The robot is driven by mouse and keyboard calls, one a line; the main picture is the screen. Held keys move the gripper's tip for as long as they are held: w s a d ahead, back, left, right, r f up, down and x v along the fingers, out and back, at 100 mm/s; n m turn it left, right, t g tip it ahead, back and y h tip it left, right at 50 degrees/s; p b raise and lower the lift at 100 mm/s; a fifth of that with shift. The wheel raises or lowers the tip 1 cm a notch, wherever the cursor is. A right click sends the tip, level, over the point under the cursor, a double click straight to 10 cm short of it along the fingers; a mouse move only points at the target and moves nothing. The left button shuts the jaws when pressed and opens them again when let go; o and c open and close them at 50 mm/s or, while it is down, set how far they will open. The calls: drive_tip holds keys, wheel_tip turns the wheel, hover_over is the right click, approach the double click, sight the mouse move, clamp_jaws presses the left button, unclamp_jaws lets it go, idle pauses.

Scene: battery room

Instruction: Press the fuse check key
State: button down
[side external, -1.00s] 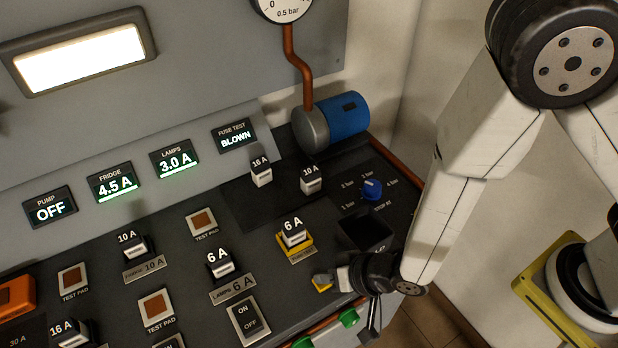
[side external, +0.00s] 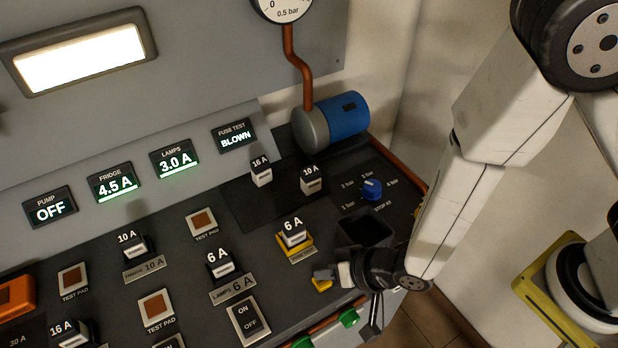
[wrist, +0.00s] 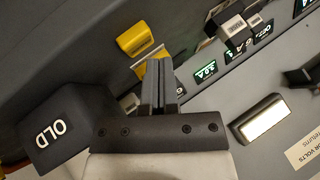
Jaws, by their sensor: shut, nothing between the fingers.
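A yellow key (side external: 321,286), which I take to be the fuse check key, sits near the console's front edge, partly hidden by my fingers in the side view. It shows whole in the wrist view (wrist: 137,36), beyond my fingertips, with a pale label beside it. My gripper (side external: 322,273) is shut and empty, its fingertips over or beside the key in the side view. In the wrist view my gripper (wrist: 160,66) appears apart from the key. I cannot tell the height between them. The fuse test display (side external: 236,138) reads BLOWN.
A 6 A fuse (side external: 294,234) stands in a yellow socket behind the key. The dark OLD bin (side external: 349,224) is close to my gripper, and also in the wrist view (wrist: 62,130). A switch (side external: 248,318) and green parts (side external: 348,317) lie nearby.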

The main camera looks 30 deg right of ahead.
sight(326, 282)
drive_tip(key=shift+r, duration=0.15)
drive_tip(key=shift+r, duration=2.35)
drive_tip(key=shift+w+d+r, duration=0.1)
drive_tip(key=shift+w+d, duration=0.15)
drive_tip(key=shift+d, duration=0.15)
drive_tip(key=w+d, duration=0.1)
drive_tip(key=d, duration=0.1)
drive_tip(key=w+d+r+h, duration=0.1)
drive_tip(key=d, duration=0.1)
drive_tip(key=w+d+h, duration=0.1)
drive_tip(key=d, duration=0.1)
drive_tip(key=shift+d+r+g, duration=0.1)
drive_tip(key=shift+r+g, duration=0.25)
drive_tip(key=shift+g, duration=0.05)
drive_tip(key=s+d+r+n+g+h, duration=0.1)
drive_tip(key=d+r+g, duration=0.1)
drive_tip(key=d, duration=0.8)
drive_tip(key=s+d+r+g+h, duration=0.2)
drive_tip(key=d+r, duration=0.1)
drive_tip(key=d, duration=0.7)
drive_tip(key=shift+d+r+n, duration=0.25)
drive_tip(key=shift+d+n, duration=0.15)
